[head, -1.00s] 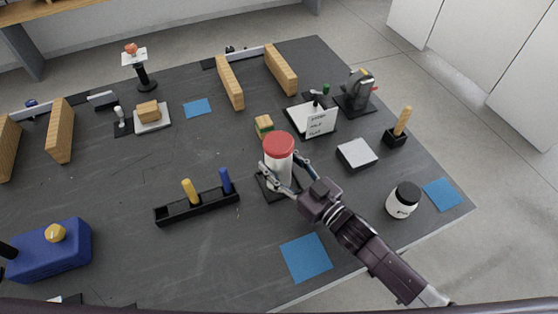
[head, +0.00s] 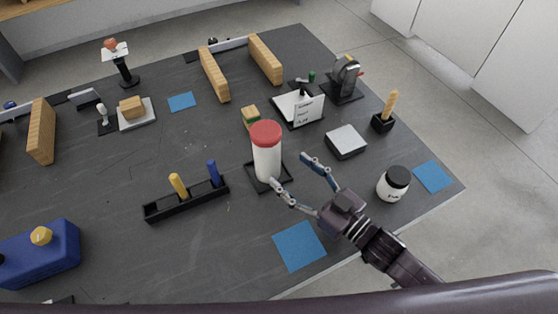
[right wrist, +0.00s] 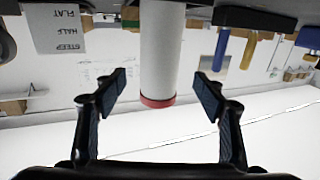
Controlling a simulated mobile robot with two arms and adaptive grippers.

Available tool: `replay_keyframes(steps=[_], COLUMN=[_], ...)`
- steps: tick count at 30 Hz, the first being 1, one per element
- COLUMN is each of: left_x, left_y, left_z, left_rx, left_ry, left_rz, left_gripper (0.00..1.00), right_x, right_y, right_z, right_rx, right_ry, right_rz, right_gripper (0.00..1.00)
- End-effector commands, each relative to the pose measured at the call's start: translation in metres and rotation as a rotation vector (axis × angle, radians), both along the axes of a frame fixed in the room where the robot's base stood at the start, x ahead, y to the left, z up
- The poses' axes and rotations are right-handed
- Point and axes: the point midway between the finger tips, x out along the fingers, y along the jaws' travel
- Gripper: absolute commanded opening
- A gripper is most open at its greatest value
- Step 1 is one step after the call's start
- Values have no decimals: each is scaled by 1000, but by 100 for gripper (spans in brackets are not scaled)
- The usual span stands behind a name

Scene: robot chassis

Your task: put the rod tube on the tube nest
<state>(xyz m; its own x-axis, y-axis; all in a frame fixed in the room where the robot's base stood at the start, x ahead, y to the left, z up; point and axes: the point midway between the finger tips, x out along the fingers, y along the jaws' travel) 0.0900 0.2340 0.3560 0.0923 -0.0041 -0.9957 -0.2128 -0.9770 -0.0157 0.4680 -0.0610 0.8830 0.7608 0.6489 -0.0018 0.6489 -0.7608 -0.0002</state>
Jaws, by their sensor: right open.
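The rod tube (head: 267,158) is a white cylinder with a red cap, standing upright in the middle of the head view. Its lower end is on the tube nest (head: 255,184), a dark square base; how it seats is hard to see. My right gripper (head: 290,171) is open and empty, to the lower right of the tube, with a gap between them. In the right wrist view, which is upside down, the tube (right wrist: 160,50) shows between the open fingers but beyond them. My left gripper is not in view.
A black rack (head: 187,200) with yellow and blue pegs lies left of the tube. A small wood-and-green block (head: 251,118) stands behind it. A white sign (head: 309,108), a grey box (head: 346,141) and a black-lidded jar (head: 394,184) are to the right. A blue mat (head: 300,246) lies in front.

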Motion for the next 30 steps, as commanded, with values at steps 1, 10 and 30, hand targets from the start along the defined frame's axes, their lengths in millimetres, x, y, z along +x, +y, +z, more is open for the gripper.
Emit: replay_keyframes(steps=[1, 10, 30], left_x=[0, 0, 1], left_y=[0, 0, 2], left_z=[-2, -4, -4], left_rx=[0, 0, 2], left_ry=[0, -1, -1], left_rz=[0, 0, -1], left_gripper=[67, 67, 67], right_x=[-6, -21, -21], right_y=[-5, -18, -18], right_z=[-2, 0, 0], right_rx=[0, 1, 1], right_ry=[1, -1, -1], right_rz=[-1, 0, -1], right_gripper=[64, 64, 64])
